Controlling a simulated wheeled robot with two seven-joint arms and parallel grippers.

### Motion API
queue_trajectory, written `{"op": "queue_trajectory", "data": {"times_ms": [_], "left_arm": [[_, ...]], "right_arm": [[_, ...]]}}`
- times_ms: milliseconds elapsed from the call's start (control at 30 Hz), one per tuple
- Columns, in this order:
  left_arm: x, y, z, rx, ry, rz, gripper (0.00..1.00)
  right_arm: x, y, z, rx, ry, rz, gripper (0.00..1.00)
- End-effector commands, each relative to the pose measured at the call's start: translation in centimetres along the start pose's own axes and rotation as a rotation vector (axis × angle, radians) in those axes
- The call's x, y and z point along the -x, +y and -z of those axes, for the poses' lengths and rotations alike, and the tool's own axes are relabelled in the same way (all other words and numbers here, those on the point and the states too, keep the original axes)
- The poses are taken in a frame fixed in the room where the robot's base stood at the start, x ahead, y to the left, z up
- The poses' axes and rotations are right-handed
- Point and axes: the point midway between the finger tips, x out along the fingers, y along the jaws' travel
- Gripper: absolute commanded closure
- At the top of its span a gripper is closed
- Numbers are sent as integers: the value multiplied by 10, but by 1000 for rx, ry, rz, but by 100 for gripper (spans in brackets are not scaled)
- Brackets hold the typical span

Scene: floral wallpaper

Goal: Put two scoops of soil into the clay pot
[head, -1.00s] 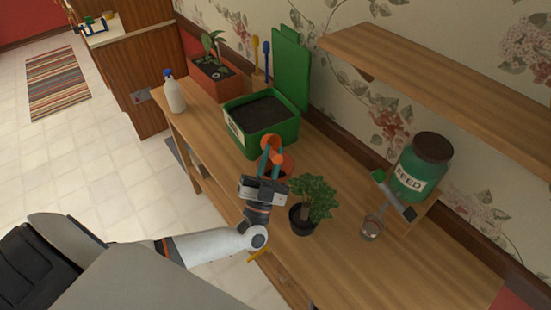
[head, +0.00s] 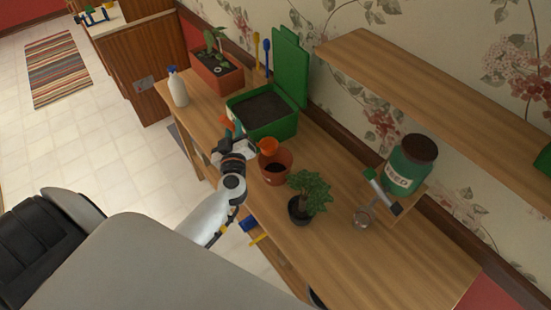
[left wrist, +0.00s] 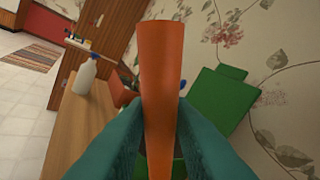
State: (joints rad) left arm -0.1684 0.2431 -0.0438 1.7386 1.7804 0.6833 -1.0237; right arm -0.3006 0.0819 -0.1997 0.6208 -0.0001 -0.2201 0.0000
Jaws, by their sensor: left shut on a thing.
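My left gripper (head: 236,137) is shut on an orange scoop (head: 267,146), left of the clay pot (head: 270,178). One orange end of the scoop is over the pot's rim, and another orange part shows on the gripper's far side. In the left wrist view, teal fingers (left wrist: 160,140) clasp the orange scoop (left wrist: 163,60). The pot stands on the wooden bench; its inside looks dark, but how much soil is there I cannot tell. The green bin (head: 285,130) behind the pot holds dark soil (head: 262,108), its lid standing open. My right gripper is not in view.
A small potted plant (head: 308,195) stands close to the pot's right. Farther right are a small glass (head: 362,216) and a green seed jar (head: 407,166) under a shelf (head: 450,100). A white bottle (head: 178,88) and an orange planter (head: 215,80) stand at the far end. The bench's front right is clear.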

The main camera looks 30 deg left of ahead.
Motion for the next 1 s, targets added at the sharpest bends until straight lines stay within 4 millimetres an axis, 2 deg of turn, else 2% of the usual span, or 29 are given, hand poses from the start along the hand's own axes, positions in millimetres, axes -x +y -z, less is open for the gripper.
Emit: {"op": "queue_trajectory", "data": {"times_ms": [267,733,1000], "left_arm": [[0,-1,-2,-1,-2,1,100],[0,-23,-40,-2,-5,1,100],[0,-26,-44,-4,-3,1,100]], "right_arm": [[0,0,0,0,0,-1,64],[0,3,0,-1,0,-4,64],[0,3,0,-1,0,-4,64]]}}
